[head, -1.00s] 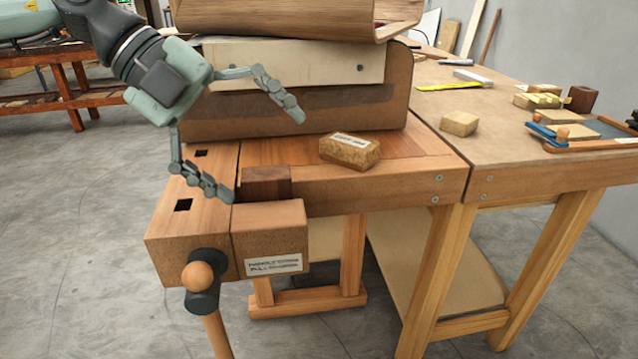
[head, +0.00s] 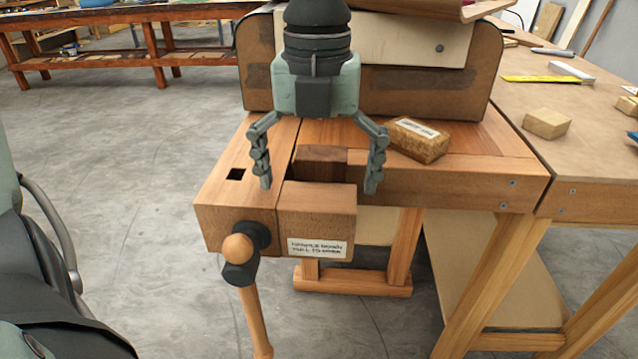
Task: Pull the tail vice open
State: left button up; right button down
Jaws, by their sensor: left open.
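The tail vice's wooden jaw block (head: 315,218) sits at the bench's near left corner, with a white label on its front; the small print is hard to read. A dark wood block (head: 321,163) lies between the jaw and the bench, with no clear gap showing. The vice handle (head: 251,310) hangs down from a black hub, with a round wooden knob on top. My left gripper (head: 318,187) is open and points down over the vice. Its fingers are spread on either side of the jaw and dark block; contact cannot be told. My right gripper is not in view.
A cork block (head: 418,140) with a label lies on the bench beside the right finger. A side table (head: 590,150) with a small wooden block adjoins at right. The floor in front of the vice is clear.

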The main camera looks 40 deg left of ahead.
pick_arm(q)
jog(key=shift+f, duration=0.5)
jog(key=shift+c, duration=0.5)
jog(key=shift+s+d, duration=0.1)
jog(key=c, duration=1.4)
jog(key=shift+c, duration=0.4)
